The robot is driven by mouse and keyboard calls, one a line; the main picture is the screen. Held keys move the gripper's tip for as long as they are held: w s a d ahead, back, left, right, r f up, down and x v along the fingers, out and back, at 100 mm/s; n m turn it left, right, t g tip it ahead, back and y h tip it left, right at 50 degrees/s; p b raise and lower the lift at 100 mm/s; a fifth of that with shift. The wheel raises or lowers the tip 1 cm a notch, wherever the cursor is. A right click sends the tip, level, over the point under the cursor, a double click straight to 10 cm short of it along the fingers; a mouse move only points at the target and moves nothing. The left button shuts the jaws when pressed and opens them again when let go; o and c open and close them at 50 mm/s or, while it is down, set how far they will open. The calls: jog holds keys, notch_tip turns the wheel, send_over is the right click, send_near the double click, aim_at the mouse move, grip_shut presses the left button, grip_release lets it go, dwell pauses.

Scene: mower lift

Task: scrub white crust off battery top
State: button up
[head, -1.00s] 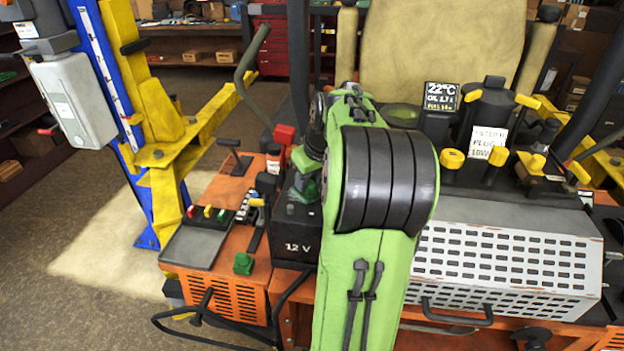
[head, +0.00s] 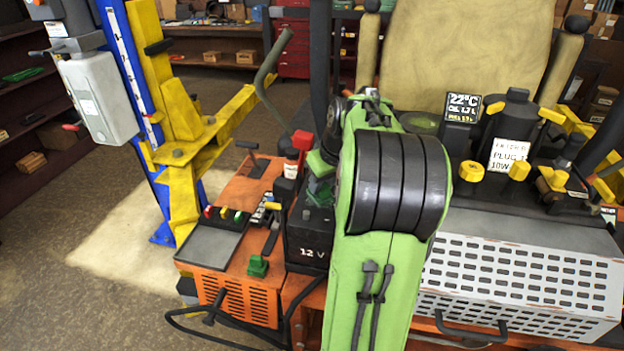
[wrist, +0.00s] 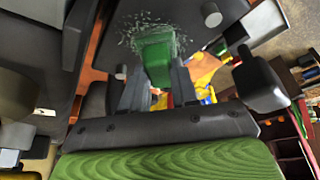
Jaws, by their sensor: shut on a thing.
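The black battery marked 12 V (head: 308,250) stands left of my green arm in the head view, which hides part of its top. In the wrist view my gripper (wrist: 155,80) is shut on a green block-shaped scrubber (wrist: 155,52). The scrubber is at the dark battery top (wrist: 190,22), and I cannot tell whether it touches. Pale specks of white crust (wrist: 140,24) lie around the scrubber's far end and to both sides. A grey round post (wrist: 211,14) stands to the right of the crust. The scrubber's underside is hidden.
An orange deck (head: 232,225) left of the battery carries levers, a grey tray (head: 207,247) and a green knob-like piece (head: 258,266). A red terminal cover (head: 303,140) and a small bottle (head: 291,163) stand behind the battery. A perforated white cover (head: 520,280) is at right.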

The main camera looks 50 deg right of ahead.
jog(key=shift+s+d+f, duration=0.1)
jog(key=shift+s+d, duration=0.15)
jog(key=shift+s, duration=0.45)
jog(key=shift+s+d+f, duration=0.1)
jog(key=shift+s+d, duration=0.15)
jog(key=shift+s, duration=0.45)
jog(key=shift+w+a+r, duration=0.1)
jog(key=shift+w+a, duration=0.1)
jog(key=shift+w, duration=0.3)
jog(key=shift+w+a+r, duration=0.1)
jog(key=shift+w+a, duration=0.1)
jog(key=shift+w, duration=0.3)
jog(key=w, duration=0.2)
jog(key=w+a, duration=0.1)
jog(key=shift+w+a+f, duration=0.1)
jog(key=shift+w+f, duration=0.15)
jog(key=shift+w+a, duration=0.35)
jog(key=shift+a, duration=0.05)
notch_tip(320, 180, up, 4)
jog(key=p, duration=0.3)
jog(key=shift+r, duration=1)
